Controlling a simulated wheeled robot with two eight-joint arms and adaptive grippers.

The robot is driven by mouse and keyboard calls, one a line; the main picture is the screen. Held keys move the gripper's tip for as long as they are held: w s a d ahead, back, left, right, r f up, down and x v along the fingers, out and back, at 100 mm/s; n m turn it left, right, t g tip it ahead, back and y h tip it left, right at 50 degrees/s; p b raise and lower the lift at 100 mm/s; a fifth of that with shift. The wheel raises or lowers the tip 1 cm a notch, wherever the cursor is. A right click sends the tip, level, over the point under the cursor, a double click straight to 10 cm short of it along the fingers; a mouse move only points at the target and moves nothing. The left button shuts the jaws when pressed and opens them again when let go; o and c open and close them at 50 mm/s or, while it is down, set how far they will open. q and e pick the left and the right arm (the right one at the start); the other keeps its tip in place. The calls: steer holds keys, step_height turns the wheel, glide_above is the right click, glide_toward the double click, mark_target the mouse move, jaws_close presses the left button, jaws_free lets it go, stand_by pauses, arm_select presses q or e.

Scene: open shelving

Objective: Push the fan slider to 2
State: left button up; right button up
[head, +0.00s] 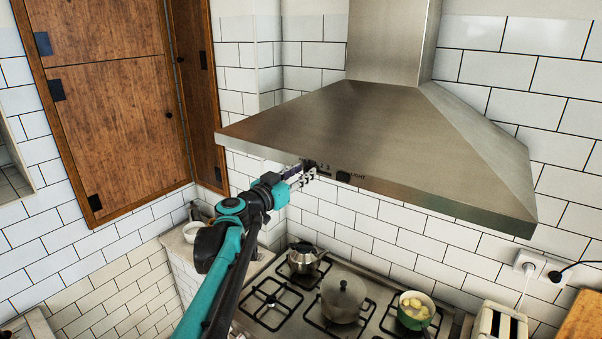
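The steel range hood (370,130) hangs on the tiled wall, with its controls along the front lower edge. The fan slider's strip is near the left part of that edge; small digits, seemingly 2 and 3, show there. The slider knob is largely hidden by my gripper, so its setting cannot be read. My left gripper (306,175) is at the strip, coming from the lower left, its tips at or very near the hood edge. Whether it touches the knob, and whether its fingers are open or shut, I cannot tell. My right gripper is out of view.
A black light switch (343,177) sits just right of the fan controls. Below are a gas stove with a kettle (304,258), a lidded pot (342,297) and a green pot (414,311) of yellow pieces. Wooden cabinets (120,105) stand at the left.

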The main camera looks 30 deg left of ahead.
mark_target(322, 171)
arm_select(q)
jaws_close()
steer(key=d, duration=0.4)
steer(key=shift+s, duration=0.2)
steer(key=shift+d, duration=0.2)
jaws_free()
steer(key=shift+a, duration=0.2)
steer(key=shift+d, duration=0.1)
steer(key=s+a, duration=0.1)
steer(key=s, duration=1.1)
